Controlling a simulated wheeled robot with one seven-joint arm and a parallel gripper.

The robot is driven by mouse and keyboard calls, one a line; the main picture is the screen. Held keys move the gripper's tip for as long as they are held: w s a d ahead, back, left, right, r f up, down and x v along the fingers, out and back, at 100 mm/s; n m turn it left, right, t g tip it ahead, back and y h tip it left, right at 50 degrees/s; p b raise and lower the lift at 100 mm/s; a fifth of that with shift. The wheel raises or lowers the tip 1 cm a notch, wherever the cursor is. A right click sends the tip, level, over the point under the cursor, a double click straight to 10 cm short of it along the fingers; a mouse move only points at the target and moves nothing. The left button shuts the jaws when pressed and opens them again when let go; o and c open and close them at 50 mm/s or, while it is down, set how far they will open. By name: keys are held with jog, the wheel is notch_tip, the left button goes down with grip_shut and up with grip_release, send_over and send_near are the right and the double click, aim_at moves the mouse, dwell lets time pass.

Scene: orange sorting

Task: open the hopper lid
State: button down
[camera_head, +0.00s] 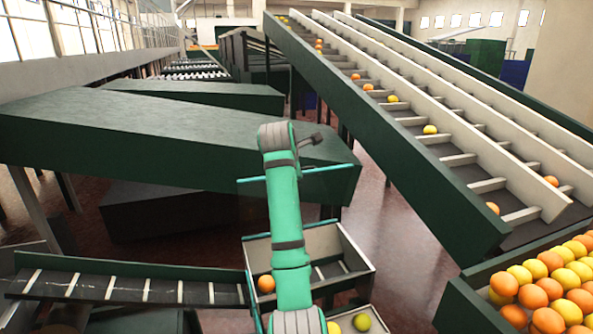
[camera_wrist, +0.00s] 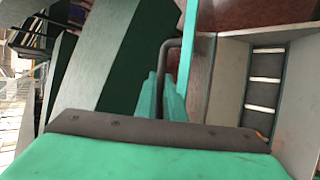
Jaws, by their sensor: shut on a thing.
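The hopper (camera_head: 345,282) is a pale, open-topped box with a conveyor strip inside, and an orange (camera_head: 266,284) shows at its left. A thin lid with a teal edge (camera_head: 330,169) stands beyond the hopper's far side, partly behind my arm. In the wrist view the lid's teal edge (camera_wrist: 190,45) runs upward beside a grey bent handle (camera_wrist: 165,62). My gripper (camera_wrist: 160,98) is shut on the handle, with its teal fingers close on either side. My arm hides the fingers in the head view. I cannot tell the lid's exact angle.
A slatted conveyor (camera_head: 130,287) meets the hopper from the left. A large dark green slab-like structure (camera_head: 150,135) stands behind. An inclined conveyor (camera_head: 440,165) carries scattered fruit at right. A full fruit bin (camera_head: 455,300) sits at lower right. Some floor (camera_head: 400,235) is clear.

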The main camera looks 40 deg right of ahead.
jog(key=c, duration=2.1)
grip_release()
jog(key=shift+w+f, duration=0.1)
jog(key=shift+w, duration=0.45)
jog(key=shift+a, duration=0.1)
jog(key=o, duration=0.5)
jog(key=shift+t, duration=0.3)
jog(key=v, duration=0.6)
jog(key=w+r+v, duration=0.1)
jog(key=v, duration=0.1)
jog(key=shift+s+a+r, duration=0.15)
jog(key=shift+s+r, duration=0.05)
jog(key=shift+s, duration=0.1)
jog(key=shift+c, duration=0.2)
jog(key=shift+v, duration=0.9)
jog(key=c, duration=0.5)
jog(key=shift+s+a+r, duration=0.1)
jog(key=shift+s+r, duration=0.1)
jog(key=shift+s, duration=0.6)
jog(key=shift+w, duration=0.1)
